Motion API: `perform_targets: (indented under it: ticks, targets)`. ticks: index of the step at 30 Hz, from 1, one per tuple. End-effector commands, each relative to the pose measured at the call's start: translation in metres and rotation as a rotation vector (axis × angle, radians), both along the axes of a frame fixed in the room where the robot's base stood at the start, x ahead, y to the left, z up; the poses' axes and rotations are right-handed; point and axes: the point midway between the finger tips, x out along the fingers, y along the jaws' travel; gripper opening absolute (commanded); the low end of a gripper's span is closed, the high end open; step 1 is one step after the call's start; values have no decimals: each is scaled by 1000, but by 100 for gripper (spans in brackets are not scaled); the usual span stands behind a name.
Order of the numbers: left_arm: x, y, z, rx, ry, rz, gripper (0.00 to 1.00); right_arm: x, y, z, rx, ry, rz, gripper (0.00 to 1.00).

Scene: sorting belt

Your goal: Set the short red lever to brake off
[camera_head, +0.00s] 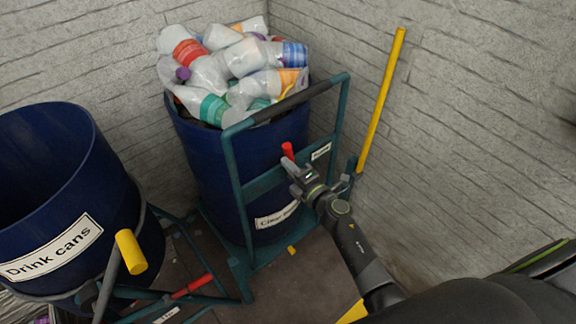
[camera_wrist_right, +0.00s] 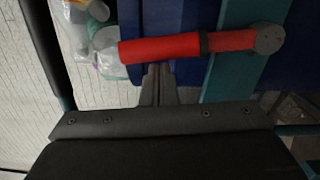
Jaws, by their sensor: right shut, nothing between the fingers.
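A short red lever (camera_head: 288,150) stands on the teal frame of the cart with the bottle bin. In the right wrist view the red lever (camera_wrist_right: 165,47) lies across the picture, with its grey pivot at the right end on a teal bar. My right gripper (camera_head: 296,172) is shut and empty, just beside the lever. In the wrist view its fingertips (camera_wrist_right: 158,72) are close together at the lever's lower edge; I cannot tell whether they touch it. My left gripper is not in view.
A blue bin (camera_head: 255,165) full of plastic bottles stands in the teal cart. A tall yellow lever (camera_head: 382,100) rises at its right. A "Drink cans" bin (camera_head: 60,160) stands left, with a yellow-ended lever (camera_head: 130,251) and another red lever (camera_head: 192,286). A brick wall is close behind.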

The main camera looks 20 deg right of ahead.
Motion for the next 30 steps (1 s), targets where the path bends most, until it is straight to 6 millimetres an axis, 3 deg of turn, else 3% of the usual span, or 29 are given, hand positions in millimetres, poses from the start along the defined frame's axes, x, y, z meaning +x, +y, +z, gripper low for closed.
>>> perform_targets:
  ticks: [11,20,30]
  targets:
    - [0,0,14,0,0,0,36,5,-13,8,106,39,-1,0]
    - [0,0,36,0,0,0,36,16,-42,13,350,128,-1,0]
    - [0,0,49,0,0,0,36,28,-77,4,654,238,-4,0]
